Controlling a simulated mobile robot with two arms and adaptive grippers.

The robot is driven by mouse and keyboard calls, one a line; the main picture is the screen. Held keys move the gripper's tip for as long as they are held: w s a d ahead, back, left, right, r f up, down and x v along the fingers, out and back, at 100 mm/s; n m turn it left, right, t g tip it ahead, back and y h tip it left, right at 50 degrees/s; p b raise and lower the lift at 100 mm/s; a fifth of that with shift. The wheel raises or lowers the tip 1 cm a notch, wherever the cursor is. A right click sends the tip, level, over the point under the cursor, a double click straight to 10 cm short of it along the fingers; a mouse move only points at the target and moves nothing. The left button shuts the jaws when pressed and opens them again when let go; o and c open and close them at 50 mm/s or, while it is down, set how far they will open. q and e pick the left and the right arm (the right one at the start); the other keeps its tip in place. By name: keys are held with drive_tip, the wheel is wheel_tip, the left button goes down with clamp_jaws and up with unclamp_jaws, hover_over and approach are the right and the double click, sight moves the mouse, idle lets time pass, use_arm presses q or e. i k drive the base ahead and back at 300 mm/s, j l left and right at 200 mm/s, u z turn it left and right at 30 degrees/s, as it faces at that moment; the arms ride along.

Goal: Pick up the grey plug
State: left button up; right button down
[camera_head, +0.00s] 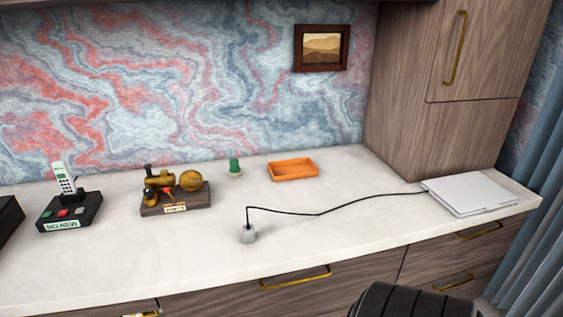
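The grey plug (248,234) stands on the white desk top near its front edge, in the middle of the head view. A black cable (318,214) rises from its top, then bends and runs right to a closed white laptop (468,195). Nothing touches or covers the plug. Neither of my grippers shows in this view.
An orange tray (292,170) and a small green-topped object (235,168) stand behind the plug. A brass model engine (173,190) and a phone on its base (68,205) stand left. A black ribbed shape (415,302) rises at the bottom right. Desk around the plug is clear.

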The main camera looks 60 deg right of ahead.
sight(248, 230)
drive_tip(key=k+l+z, duration=0.15)
drive_tip(key=z, duration=1.25)
